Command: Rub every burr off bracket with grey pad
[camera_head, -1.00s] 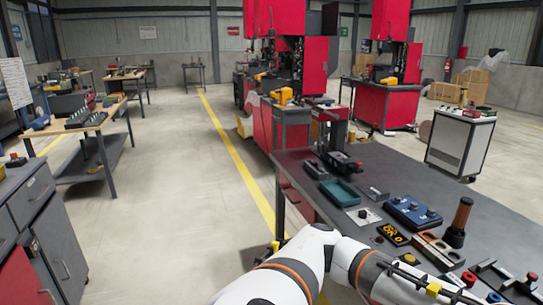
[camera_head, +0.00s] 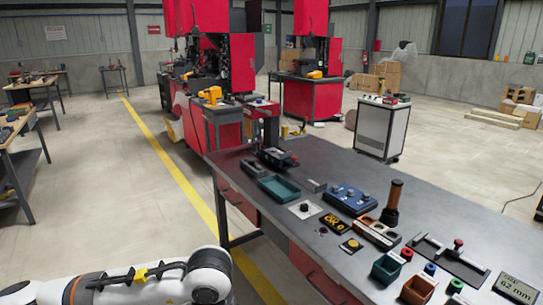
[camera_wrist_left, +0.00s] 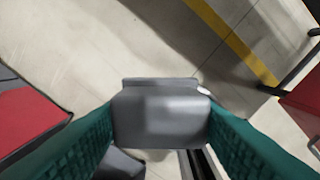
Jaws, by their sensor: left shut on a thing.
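My left gripper shows in the left wrist view (camera_wrist_left: 160,125), with its two green ribbed fingers shut on a smooth grey block (camera_wrist_left: 160,112) that looks like the grey pad. The block is held over the floor, away from the table top. In the head view only my left arm shows, at the bottom left; its gripper is out of the picture. I cannot pick out the bracket or any burrs with certainty. A dark clamp-like fixture (camera_head: 275,157) stands at the table's far left corner. My right gripper is in neither view.
The grey table (camera_head: 450,205) holds a green tray (camera_head: 279,188), a blue box with knobs (camera_head: 350,199), a brown-handled tool (camera_head: 392,203), several small bins and a "62 mm" sign (camera_head: 517,289). Open floor lies left of the table; red machines stand behind.

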